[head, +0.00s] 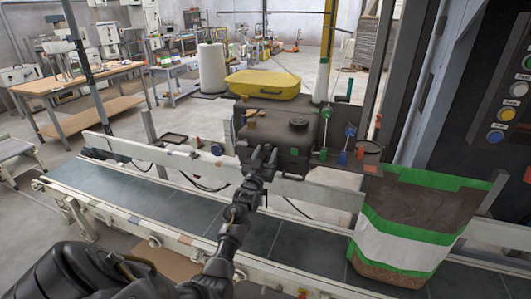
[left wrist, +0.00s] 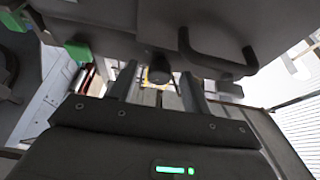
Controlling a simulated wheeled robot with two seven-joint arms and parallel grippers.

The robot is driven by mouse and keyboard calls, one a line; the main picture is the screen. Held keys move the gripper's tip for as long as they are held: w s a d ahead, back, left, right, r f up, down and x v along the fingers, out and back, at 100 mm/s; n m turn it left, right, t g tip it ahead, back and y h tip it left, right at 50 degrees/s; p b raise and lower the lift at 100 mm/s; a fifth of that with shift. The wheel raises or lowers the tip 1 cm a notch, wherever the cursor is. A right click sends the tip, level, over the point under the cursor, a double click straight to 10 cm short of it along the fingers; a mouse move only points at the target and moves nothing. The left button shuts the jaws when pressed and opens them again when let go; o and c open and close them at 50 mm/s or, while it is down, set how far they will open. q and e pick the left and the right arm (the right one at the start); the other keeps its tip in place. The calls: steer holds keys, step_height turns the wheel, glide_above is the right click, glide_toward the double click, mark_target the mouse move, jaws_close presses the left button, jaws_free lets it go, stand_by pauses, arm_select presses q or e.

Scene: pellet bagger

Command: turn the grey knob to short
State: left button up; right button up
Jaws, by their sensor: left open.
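My left gripper (head: 264,153) is open in front of the dark machine box (head: 275,128) beyond the conveyor. In the left wrist view its two fingers (left wrist: 158,82) stand apart. A small dark round part (left wrist: 160,68), probably the grey knob, shows between and beyond the fingertips. I cannot see clear contact with it, nor read its setting or any label. In the head view the gripper covers that part of the box front, so I cannot make out the knob there. My right gripper is not in view.
A conveyor (head: 180,209) with pale rails runs below the arm. A green, white and brown bag (head: 405,246) stands at its right. A dark handle (left wrist: 215,62) hangs close to the fingers. A button panel (head: 510,110) is far right.

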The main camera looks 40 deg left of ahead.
arm_select(q)
steer(key=shift+c, duration=1.1)
steer(key=c, duration=0.8)
